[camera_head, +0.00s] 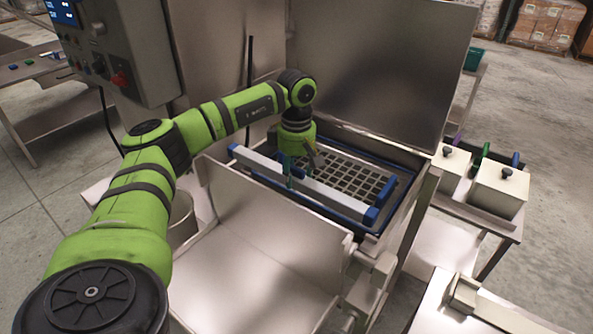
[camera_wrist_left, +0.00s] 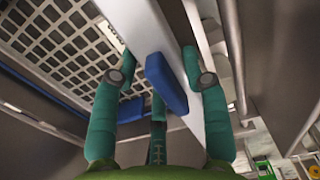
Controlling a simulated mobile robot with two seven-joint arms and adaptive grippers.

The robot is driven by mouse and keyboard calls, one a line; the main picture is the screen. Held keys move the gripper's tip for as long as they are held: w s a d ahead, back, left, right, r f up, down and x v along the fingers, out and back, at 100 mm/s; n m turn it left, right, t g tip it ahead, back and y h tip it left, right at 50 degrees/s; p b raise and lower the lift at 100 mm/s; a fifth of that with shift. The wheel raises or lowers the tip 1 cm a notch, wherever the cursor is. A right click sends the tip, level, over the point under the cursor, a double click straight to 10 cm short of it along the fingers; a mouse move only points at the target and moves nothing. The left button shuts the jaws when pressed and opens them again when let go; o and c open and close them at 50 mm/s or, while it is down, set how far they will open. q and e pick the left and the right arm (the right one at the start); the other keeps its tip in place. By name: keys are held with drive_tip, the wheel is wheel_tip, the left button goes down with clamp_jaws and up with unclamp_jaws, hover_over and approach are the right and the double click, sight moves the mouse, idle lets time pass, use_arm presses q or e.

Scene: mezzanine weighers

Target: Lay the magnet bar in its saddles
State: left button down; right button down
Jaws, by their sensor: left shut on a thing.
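The magnet bar (camera_head: 328,195) is a long pale-grey bar running slantwise over a grid (camera_head: 349,177) in a blue-edged frame. A blue block (camera_head: 371,215) shows at its near right end, another at its far left end. I cannot tell whether these are end caps or saddles, or whether the bar rests on them. My left gripper (camera_head: 291,170) points down at the bar's left half. In the left wrist view its teal fingers (camera_wrist_left: 158,85) stand either side of the bar (camera_wrist_left: 145,28) and a blue piece (camera_wrist_left: 166,84), shut on the bar. My right gripper is out of view.
A raised steel lid (camera_head: 380,70) stands behind the grid. A steel chute (camera_head: 262,250) slopes in front. A control box (camera_head: 115,45) hangs at upper left. White bins (camera_head: 499,190) with handles stand on a side table at right.

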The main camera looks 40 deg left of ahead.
sight(297, 187)
use_arm(q)
drive_tip(key=shift+f+b, duration=0.75)
drive_tip(key=shift+f, duration=0.35)
drive_tip(key=shift+f+b, duration=1.15)
drive_tip(key=shift+f, duration=0.3)
drive_tip(key=shift+w+f+b, duration=0.1)
drive_tip(key=shift+f+b, duration=1.45)
drive_tip(key=shift+f, duration=0.65)
drive_tip(key=c, duration=0.6)
unclamp_jaws()
drive_tip(key=shift+f, duration=0.1)
drive_tip(key=shift+o, duration=0.2)
drive_tip(key=shift+f, duration=0.15)
